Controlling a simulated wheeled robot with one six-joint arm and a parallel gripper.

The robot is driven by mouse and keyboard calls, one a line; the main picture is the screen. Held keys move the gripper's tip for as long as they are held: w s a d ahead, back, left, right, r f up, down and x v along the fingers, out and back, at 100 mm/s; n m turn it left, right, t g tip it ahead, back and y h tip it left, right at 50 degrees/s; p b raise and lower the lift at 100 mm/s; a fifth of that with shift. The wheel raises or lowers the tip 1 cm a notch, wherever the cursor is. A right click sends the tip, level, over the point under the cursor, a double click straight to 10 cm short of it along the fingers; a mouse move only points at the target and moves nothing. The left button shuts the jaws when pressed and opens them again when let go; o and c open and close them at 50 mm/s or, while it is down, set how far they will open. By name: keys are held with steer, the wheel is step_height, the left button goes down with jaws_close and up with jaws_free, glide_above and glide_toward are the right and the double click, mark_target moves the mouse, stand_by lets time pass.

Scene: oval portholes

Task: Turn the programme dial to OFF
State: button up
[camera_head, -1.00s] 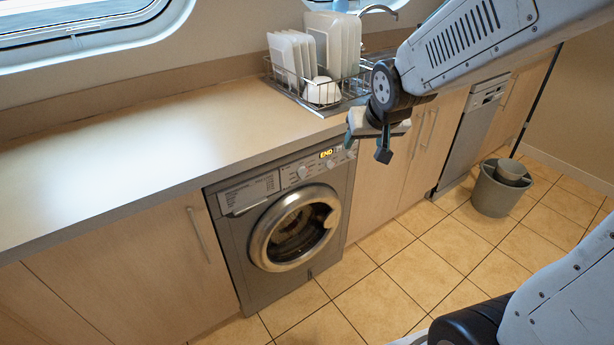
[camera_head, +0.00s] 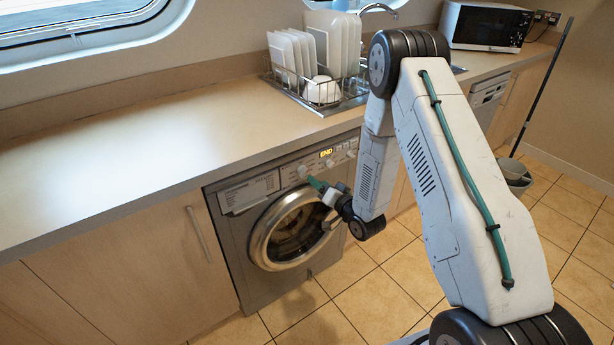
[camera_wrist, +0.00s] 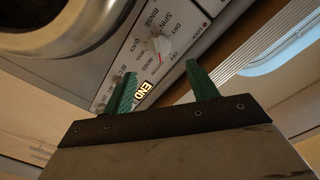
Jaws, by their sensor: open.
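The programme dial (camera_head: 303,171) is a pale knob on the grey washing machine's front panel, left of the lit END display (camera_head: 326,153). In the wrist view the dial (camera_wrist: 160,44) has a small red mark and is ringed by printed words, among them SPIN, RINSE and OFF. Which word its mark points at is too small to tell. My gripper (camera_head: 316,183) is in front of the panel, just below and right of the dial. In the wrist view my gripper (camera_wrist: 163,75) is open and empty, its green fingers spread either side of the dial's direction, apart from it.
The round door (camera_head: 293,228) is shut, close below the gripper. A second knob (camera_wrist: 103,104) is partly hidden by the left finger in the wrist view. The worktop (camera_head: 130,140) overhangs the panel. A dish rack (camera_head: 330,95) stands above it. A bucket (camera_head: 516,175) is on the floor.

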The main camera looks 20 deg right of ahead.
mark_target(306, 174)
steer(key=x, duration=0.7)
steer(key=shift+a+f, duration=0.2)
steer(key=shift+f, duration=0.15)
steer(key=c, duration=1)
